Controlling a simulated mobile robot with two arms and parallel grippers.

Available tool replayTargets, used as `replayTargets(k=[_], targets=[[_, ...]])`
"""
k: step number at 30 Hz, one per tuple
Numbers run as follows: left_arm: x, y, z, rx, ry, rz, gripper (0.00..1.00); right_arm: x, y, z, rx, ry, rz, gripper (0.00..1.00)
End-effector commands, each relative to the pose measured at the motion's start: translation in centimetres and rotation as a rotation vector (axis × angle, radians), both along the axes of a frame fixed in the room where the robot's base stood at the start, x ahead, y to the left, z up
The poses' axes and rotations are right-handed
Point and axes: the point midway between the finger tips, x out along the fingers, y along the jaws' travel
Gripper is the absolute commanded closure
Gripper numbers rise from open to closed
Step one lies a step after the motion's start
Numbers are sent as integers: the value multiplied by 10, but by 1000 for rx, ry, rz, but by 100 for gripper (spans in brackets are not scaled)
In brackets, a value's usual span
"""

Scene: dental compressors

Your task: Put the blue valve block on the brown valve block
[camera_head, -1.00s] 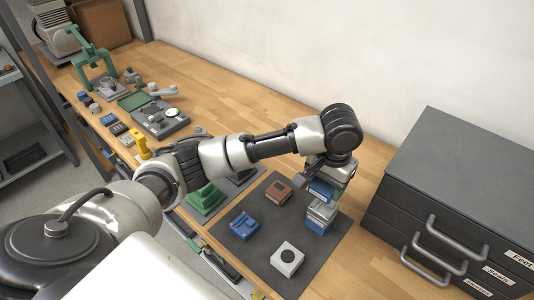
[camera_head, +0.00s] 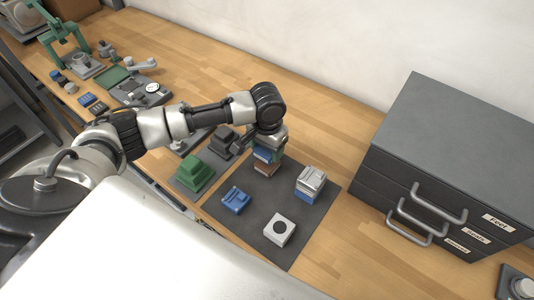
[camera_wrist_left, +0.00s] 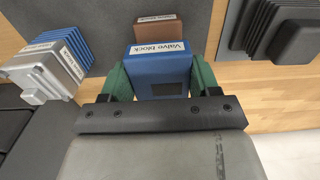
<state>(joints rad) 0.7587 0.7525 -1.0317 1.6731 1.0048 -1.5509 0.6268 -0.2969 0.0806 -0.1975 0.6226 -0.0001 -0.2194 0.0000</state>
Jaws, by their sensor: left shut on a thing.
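The blue valve block (camera_head: 263,155) is held in my left gripper (camera_head: 268,145), directly above the brown valve block (camera_head: 265,168) on the dark mat. In the left wrist view the blue valve block (camera_wrist_left: 160,65), labelled "Valve block", sits between the two green fingers of my left gripper (camera_wrist_left: 160,80). The brown valve block (camera_wrist_left: 157,32) shows beyond it, partly covered by it. I cannot tell whether the two blocks touch. My right gripper is not in view.
On the dark mat (camera_head: 268,250) stand a silver-and-blue finned block (camera_head: 311,181), a small blue part (camera_head: 236,200) and a white block with a dark circle (camera_head: 279,230). Green (camera_head: 195,174) and dark stepped blocks (camera_head: 222,140) are to the left. A drawer cabinet (camera_head: 440,165) stands right.

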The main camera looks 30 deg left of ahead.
Motion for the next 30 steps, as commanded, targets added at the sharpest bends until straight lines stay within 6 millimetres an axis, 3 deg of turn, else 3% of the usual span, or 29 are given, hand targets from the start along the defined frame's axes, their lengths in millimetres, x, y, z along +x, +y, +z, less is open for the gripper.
replayTargets(k=[7,19,20,24,30], targets=[[-1,0,-33,1,2,0,68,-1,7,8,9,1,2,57],[-1,-1,-39,0,2,-1,68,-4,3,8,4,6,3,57],[-1,-1,-40,0,2,-1,36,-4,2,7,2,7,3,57],[-1,-1,-39,1,2,-1,14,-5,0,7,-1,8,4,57],[-1,0,-39,1,2,-1,13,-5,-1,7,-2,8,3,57]])
